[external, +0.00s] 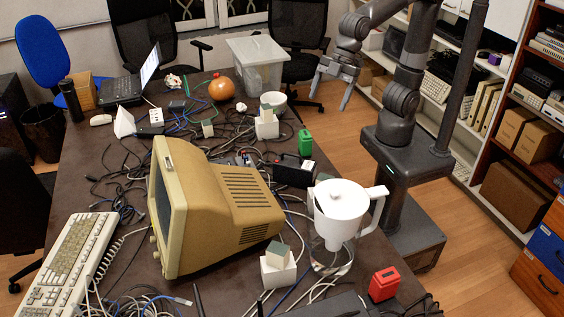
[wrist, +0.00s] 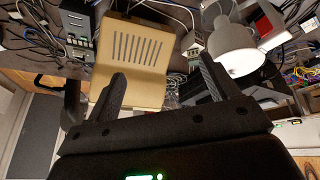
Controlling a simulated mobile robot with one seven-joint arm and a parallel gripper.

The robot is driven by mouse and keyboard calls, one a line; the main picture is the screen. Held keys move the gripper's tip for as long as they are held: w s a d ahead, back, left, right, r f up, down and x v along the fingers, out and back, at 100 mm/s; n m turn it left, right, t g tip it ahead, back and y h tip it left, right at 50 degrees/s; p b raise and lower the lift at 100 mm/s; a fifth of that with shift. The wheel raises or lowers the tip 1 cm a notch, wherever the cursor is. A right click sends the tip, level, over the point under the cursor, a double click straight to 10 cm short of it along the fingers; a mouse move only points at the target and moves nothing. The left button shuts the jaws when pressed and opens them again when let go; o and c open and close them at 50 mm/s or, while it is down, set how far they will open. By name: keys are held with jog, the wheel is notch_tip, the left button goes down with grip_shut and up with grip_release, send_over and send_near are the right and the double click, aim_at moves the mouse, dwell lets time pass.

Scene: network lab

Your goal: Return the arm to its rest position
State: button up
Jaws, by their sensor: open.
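My gripper (external: 333,84) is open and empty in the external view. It hangs in the air beyond the right edge of the table, near a black office chair. My arm is folded upward above my dark base at the right. In the wrist view, the two dark fingers of my gripper (wrist: 160,90) stand apart, with nothing between them. Behind them show the beige monitor (wrist: 135,50) and the white-lidded jug (wrist: 235,48). In the external view, the monitor (external: 228,205) and the jug (external: 342,205) stand on the table, apart from my gripper.
Shelves (external: 480,100) stand close at the right. Wooden floor shows between table and shelves.

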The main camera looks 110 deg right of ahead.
jog(key=s+d+f+m+h, duration=0.2)
jog(key=s+d+f+m, duration=0.2)
jog(key=s+d, duration=1.1)
jog(key=m, duration=0.3)
jog(key=shift+s+d+m+t, duration=0.3)
jog(key=shift+s+d+t, duration=0.05)
jog(key=shift+s+t, duration=0.05)
